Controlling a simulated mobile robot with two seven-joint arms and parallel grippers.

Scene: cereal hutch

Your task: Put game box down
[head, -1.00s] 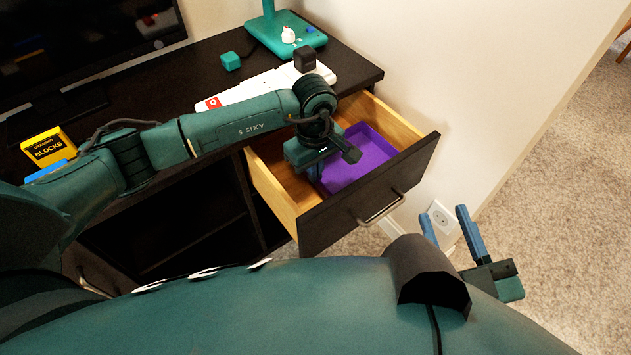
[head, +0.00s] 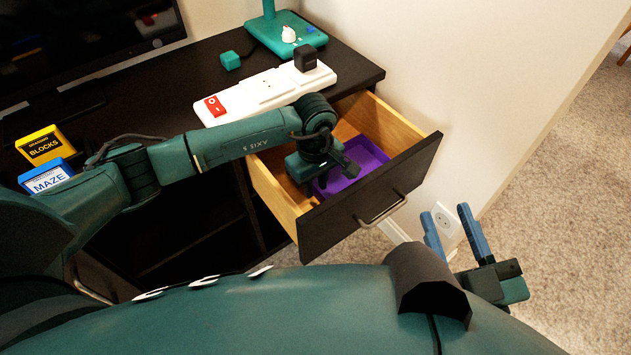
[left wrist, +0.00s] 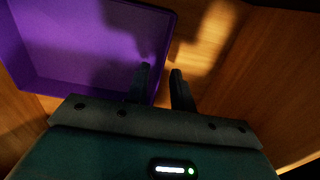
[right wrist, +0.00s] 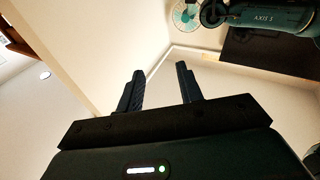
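The open purple box (head: 362,158), which I take for the game box, is inside the pulled-out wooden drawer (head: 397,130). My left gripper (head: 316,178) reaches down into the drawer at the box's left side. Whether the box touches the drawer floor cannot be told. My right gripper (head: 460,232) is open and empty, in front of the drawer at right; its spread fingers also show in the right wrist view (right wrist: 160,80).
A yellow BLOCKS box (head: 45,146) and a blue MAZE box (head: 45,178) stand at left. A white power strip (head: 265,90), teal cube (head: 230,61) and teal lamp base (head: 285,35) are on the dark desktop. The wall (head: 500,80) is close right of the drawer.

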